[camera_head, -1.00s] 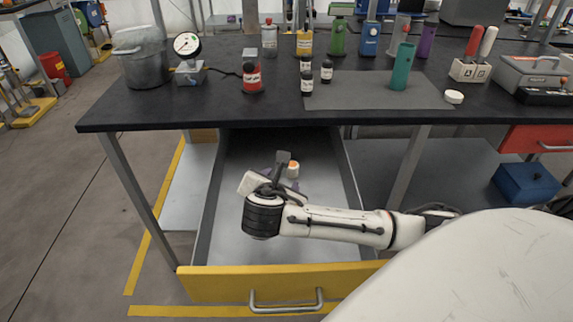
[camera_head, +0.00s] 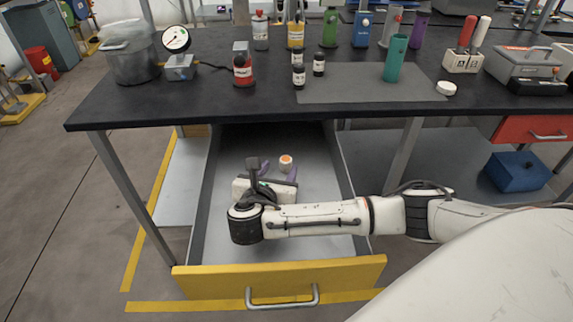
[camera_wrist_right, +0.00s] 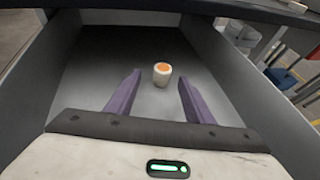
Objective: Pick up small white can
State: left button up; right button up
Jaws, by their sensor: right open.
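The small white can (camera_head: 286,164) with an orange top stands upright in the open drawer. It also shows in the right wrist view (camera_wrist_right: 162,74), just beyond my fingertips and roughly between their lines. My right gripper (camera_head: 278,169) is inside the drawer, its purple fingers pointing toward the can. In the right wrist view the two fingers (camera_wrist_right: 160,78) are spread wide with nothing between them. I cannot tell whether the gripper touches the can, but a gap shows in the wrist view. My left gripper is not in view.
Bottles, a gauge, a pot and a toolbox stand on the table. The rest of the drawer floor is clear.

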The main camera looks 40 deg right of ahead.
aim_at(285, 164)
jog(key=x, duration=0.4)
jog(key=shift+d+f, duration=0.2)
jog(key=shift+d, duration=0.25)
jog(key=c, duration=1.1)
